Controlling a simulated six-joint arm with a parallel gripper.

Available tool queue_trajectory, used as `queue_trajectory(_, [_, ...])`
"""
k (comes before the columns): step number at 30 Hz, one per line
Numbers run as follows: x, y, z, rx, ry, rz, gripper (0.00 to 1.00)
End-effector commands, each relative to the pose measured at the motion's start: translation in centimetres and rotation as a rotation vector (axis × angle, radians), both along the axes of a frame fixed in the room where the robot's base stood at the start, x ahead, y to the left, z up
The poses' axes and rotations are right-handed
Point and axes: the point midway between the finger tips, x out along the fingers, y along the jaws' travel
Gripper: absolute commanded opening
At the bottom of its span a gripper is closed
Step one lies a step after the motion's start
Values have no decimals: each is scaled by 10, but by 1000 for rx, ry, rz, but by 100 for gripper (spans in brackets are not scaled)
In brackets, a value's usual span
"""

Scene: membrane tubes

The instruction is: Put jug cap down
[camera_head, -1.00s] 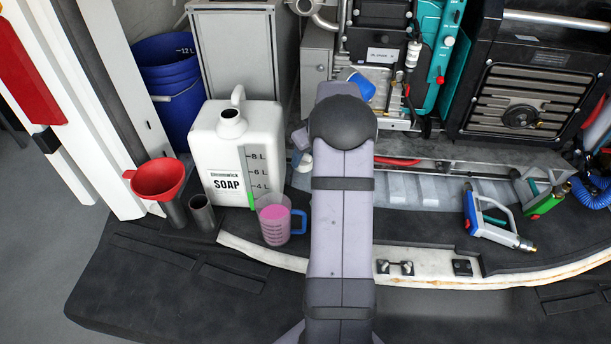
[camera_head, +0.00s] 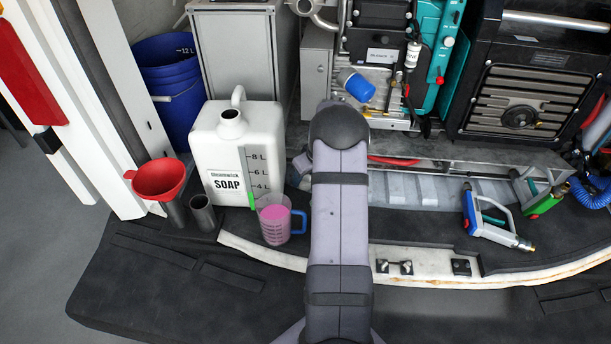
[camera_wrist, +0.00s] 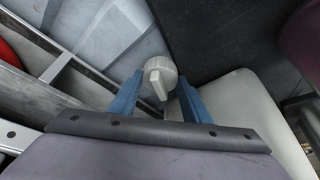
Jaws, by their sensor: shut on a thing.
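The jug cap (camera_wrist: 160,75) is a white round cap with a raised grip bar. In the wrist view it sits between the blue fingers of my gripper (camera_wrist: 158,86), which is shut on it. The white soap jug (camera_head: 238,150) stands upright at left centre in the head view, its neck open and uncapped. In the head view my own arm hides the cap and most of the gripper.
A measuring cup with pink liquid (camera_head: 276,222) stands in front of the jug. A red funnel (camera_head: 160,180) and a dark tube (camera_head: 203,214) stand at its left. A blue bucket (camera_head: 172,95) is behind. The ribbed grey tray (camera_head: 410,190) right of my arm has bare room.

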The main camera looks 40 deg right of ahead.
Motion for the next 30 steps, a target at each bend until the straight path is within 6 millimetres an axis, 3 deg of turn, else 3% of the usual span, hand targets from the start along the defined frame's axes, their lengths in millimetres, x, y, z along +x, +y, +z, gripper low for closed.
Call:
queue_trajectory(11, [0, 0, -4, 0, -1, 0, 22])
queue_trajectory(12, [0, 0, -4, 0, -1, 0, 46])
queue_trajectory(14, [0, 0, -3, 0, 0, 0, 60])
queue_trajectory(15, [0, 0, -3, 0, 0, 0, 62])
queue_trajectory(30, [-2, 0, 7, -1, -1, 0, 62])
